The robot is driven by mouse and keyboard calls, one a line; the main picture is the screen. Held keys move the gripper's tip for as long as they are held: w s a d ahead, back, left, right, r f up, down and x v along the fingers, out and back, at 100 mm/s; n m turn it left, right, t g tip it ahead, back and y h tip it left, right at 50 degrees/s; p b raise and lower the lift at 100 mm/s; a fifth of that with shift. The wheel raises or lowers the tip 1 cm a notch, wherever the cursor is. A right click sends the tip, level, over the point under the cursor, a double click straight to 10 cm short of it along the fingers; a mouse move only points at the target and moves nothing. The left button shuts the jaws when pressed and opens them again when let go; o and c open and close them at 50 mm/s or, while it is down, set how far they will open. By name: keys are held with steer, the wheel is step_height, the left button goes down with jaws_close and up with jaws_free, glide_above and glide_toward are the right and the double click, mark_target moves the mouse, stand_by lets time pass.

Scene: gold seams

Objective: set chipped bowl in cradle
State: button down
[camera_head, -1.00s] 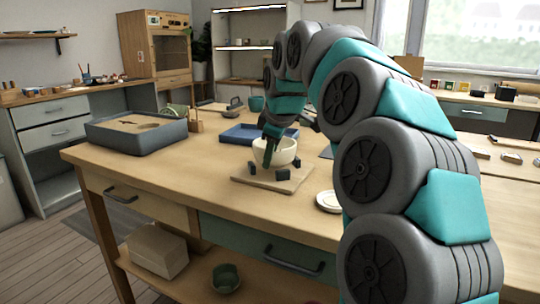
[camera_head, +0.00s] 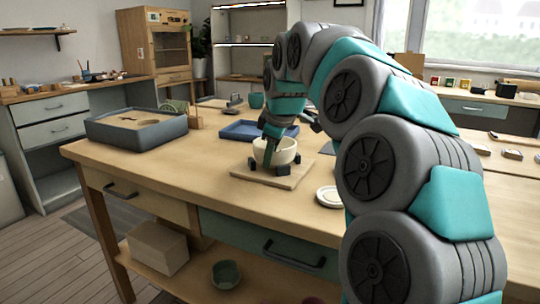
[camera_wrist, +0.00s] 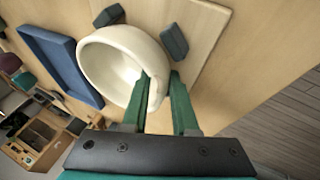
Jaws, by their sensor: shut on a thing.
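The cream bowl (camera_head: 286,152) is upright at the cradle, a pale wooden board (camera_head: 262,180) with several dark posts (camera_head: 283,169). In the head view it sits low among the posts; whether it touches the board is hidden. My gripper (camera_head: 268,158) points down into the bowl. In the wrist view, its green fingers (camera_wrist: 159,80) are shut on the wall of the bowl (camera_wrist: 106,50), one inside and one outside. Two posts (camera_wrist: 173,40) show close beside the bowl above the board (camera_wrist: 205,25). I cannot make out the chip.
A blue tray (camera_head: 240,132) lies just behind the cradle. A grey sand-filled box (camera_head: 135,135) stands at the left of the table, and a small white dish (camera_head: 328,197) is to the right front. The table's left front is clear.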

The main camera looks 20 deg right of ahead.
steer(key=shift+f, duration=0.2)
stand_by(0.6)
steer(key=shift+c, duration=0.6)
jaws_free()
stand_by(0.4)
steer(key=shift+r+p, duration=1.55)
steer(key=shift+r, duration=1.45)
steer(key=shift+s, duration=0.15)
